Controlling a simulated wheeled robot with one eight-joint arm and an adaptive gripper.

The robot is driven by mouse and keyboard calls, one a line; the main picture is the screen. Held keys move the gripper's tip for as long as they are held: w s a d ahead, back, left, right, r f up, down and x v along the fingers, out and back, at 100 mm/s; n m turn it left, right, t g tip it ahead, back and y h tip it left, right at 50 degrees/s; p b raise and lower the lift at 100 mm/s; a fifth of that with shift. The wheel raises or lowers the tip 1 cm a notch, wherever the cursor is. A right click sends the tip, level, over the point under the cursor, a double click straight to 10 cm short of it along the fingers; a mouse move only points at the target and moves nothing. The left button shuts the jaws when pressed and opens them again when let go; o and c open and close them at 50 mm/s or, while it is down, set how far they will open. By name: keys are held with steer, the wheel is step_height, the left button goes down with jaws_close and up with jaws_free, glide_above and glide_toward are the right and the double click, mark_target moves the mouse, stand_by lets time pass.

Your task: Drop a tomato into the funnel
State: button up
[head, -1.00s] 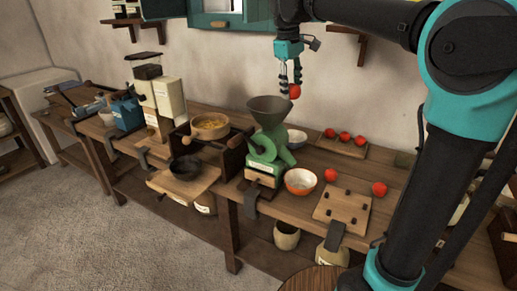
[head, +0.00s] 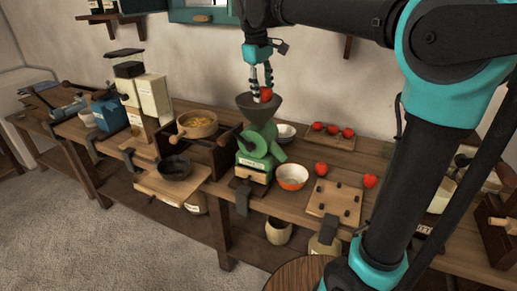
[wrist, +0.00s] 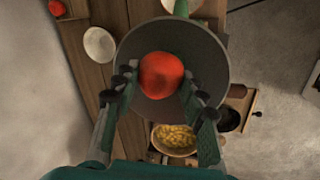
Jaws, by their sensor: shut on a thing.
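My gripper (head: 261,92) is shut on a red tomato (head: 267,94), with a finger on each side of it. In the wrist view the held tomato (wrist: 161,75) lies within the outline of the funnel's dark round mouth. The grey funnel (head: 259,110) sits on top of the green hand-cranked mill (head: 257,148) on the bench. The tomato is at or just above the funnel's rim; the exact gap cannot be told. Other tomatoes sit on the bench: several on a small board (head: 333,139) at the back, and two loose ones (head: 321,169) in front.
A white-and-orange bowl (head: 292,178) stands beside the mill, and a pale bowl (head: 286,132) behind it. A pegged wooden board (head: 334,202) lies to the right. A bowl of yellow pieces (head: 197,125) and a dark pan (head: 174,167) stand left.

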steer(key=shift+f, duration=0.2)
steer(key=o, duration=1.2)
steer(key=r, duration=0.4)
steer(key=s+a+r, duration=0.1)
steer(key=r, duration=0.3)
steer(key=s+r, duration=0.1)
steer(key=r, duration=0.3)
steer(key=shift+a, duration=0.15)
steer(key=shift+f, duration=0.1)
